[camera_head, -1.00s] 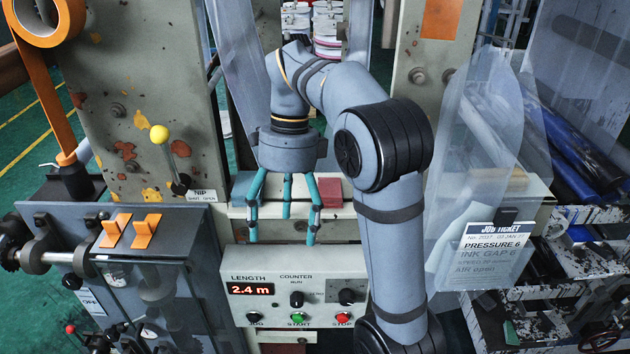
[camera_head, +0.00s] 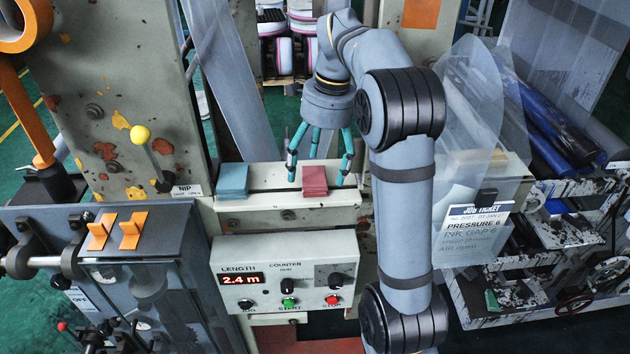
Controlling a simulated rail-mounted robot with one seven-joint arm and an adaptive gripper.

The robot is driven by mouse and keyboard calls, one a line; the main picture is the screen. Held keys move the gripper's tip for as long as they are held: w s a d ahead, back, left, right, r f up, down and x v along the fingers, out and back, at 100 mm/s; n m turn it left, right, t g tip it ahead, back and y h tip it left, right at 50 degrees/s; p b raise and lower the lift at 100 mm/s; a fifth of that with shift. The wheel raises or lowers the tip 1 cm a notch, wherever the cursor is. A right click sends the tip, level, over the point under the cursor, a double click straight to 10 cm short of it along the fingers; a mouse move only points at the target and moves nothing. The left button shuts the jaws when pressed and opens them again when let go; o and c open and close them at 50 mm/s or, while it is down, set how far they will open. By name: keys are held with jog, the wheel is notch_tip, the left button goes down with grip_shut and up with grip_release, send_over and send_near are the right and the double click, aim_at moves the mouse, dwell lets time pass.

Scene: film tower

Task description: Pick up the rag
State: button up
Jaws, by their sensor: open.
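Two folded, cloth-like pads lie on the pale ledge (camera_head: 268,181) above the control box. One is a teal pad (camera_head: 233,181) on the left, and the other is a red pad (camera_head: 314,181) on the right. Either could be the rag; I cannot tell which from the picture. My gripper (camera_head: 319,172) points down with its teal fingers spread open and empty. It is over the red pad, with fingers to either side of it in the picture. I cannot tell how high the fingertips are above the ledge. The teal pad is clear of the gripper.
The control box (camera_head: 285,278) with its display and buttons sits below the ledge. A lever with a yellow knob (camera_head: 140,134) stands to the left. A job ticket (camera_head: 477,222) and clear film hang at right. Machine uprights flank the ledge.

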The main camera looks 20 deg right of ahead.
aim_at(315, 177)
jog(key=shift+a+f, duration=0.1)
jog(key=shift+f, duration=1.1)
jog(key=c, duration=0.3)
jog(key=c, duration=0.8)
jog(key=shift+c, duration=0.2)
jog(key=shift+r, duration=0.15)
notch_tip(315, 177, up, 10)
jog(key=p, duration=0.2)
